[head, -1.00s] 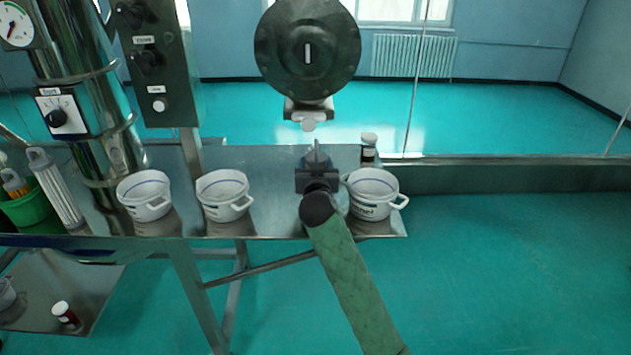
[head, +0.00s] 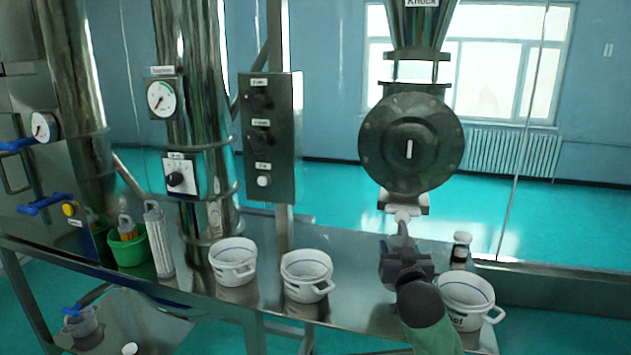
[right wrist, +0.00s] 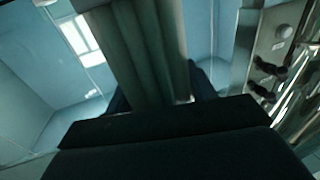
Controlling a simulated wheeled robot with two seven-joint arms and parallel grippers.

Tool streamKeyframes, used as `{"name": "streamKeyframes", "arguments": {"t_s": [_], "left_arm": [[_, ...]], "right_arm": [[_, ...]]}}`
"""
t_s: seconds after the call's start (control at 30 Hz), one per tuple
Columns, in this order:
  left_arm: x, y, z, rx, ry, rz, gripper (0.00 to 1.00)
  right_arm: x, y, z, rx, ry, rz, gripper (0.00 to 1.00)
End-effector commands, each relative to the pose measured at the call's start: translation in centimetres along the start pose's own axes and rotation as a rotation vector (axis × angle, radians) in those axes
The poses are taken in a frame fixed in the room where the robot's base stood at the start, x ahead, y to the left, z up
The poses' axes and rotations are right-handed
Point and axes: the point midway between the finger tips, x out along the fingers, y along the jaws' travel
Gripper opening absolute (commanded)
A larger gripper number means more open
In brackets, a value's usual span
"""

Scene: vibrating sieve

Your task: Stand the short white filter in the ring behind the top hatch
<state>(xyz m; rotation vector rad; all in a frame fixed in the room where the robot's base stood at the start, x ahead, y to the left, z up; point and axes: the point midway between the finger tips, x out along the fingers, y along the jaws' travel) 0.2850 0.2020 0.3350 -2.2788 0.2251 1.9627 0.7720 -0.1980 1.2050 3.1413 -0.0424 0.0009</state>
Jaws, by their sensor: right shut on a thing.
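My right gripper (head: 402,240) is over the table below the round dark housing, its arm in front of it in the head view. In the right wrist view it is shut on a ribbed, pleated cylinder, the short filter (right wrist: 145,50), which looks grey-green in shadow. In the head view the filter is mostly hidden by my gripper and arm. A steel cabinet (head: 18,105) with blue handles (head: 45,203) stands at the far left. I cannot make out a ring behind a hatch there. My left gripper is not in view.
A tall white pleated filter (head: 158,240) stands beside a green tub (head: 128,248). White buckets (head: 233,262), (head: 307,277), (head: 466,302) line the table's front edge. The steel column (head: 195,100) and control box (head: 268,135) rise behind.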

Motion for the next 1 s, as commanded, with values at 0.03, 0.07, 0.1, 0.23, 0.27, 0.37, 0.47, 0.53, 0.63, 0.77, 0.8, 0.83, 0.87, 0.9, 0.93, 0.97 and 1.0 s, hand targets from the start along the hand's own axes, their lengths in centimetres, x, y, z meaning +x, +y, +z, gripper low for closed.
{"name": "streamKeyframes", "arguments": {"t_s": [0.03,0.07,0.1,0.23,0.27,0.37,0.47,0.53,0.63,0.77,0.8,0.83,0.87,0.9,0.93,0.97,1.0], "left_arm": [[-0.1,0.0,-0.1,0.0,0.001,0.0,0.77],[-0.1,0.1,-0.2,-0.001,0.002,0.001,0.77],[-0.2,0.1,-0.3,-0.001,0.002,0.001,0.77],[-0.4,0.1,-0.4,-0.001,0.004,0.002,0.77],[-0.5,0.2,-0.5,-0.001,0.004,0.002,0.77],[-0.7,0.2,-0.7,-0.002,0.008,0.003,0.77],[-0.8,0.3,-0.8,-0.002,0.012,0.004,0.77],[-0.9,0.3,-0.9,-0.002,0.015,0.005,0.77],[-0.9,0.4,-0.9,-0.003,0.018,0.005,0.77],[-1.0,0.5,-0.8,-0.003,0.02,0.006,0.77],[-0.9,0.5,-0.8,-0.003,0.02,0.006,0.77],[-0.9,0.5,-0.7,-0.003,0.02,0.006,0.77],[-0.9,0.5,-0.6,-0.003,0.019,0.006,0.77],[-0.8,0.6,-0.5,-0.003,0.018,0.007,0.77],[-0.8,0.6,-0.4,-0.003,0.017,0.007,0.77],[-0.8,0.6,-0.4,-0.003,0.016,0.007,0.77],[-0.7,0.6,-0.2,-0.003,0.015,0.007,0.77]], "right_arm": [[-0.5,0.0,0.7,0.0,-0.003,-0.006,0.28],[-0.8,0.0,1.1,0.0,-0.003,-0.009,0.28],[-1.2,-0.1,1.5,0.0,-0.003,-0.014,0.28],[-2.6,0.0,3.8,0.001,-0.005,-0.027,0.28],[-3.0,0.0,4.3,0.001,-0.004,-0.03,0.28],[-4.3,0.1,6.6,0.001,-0.007,-0.036,0.28],[-5.6,0.3,8.8,0.001,-0.006,-0.037,0.28],[-6.5,0.4,10.4,0.002,-0.006,-0.037,0.28],[-7.7,0.6,12.8,0.002,-0.006,-0.034,0.28],[-9.4,0.9,15.9,0.002,-0.007,-0.03,0.28],[-9.9,0.9,16.9,0.002,-0.007,-0.029,0.28],[-10.4,0.9,17.7,0.003,-0.007,-0.029,0.28],[-10.8,1.0,18.5,0.002,-0.007,-0.028,0.28],[-11.3,1.1,19.4,0.001,-0.007,-0.027,0.28],[-11.8,1.1,20.1,0.002,-0.006,-0.027,0.28],[-12.2,1.1,20.8,0.002,-0.006,-0.026,0.28],[-12.7,1.2,21.7,0.002,-0.006,-0.026,0.28]]}}
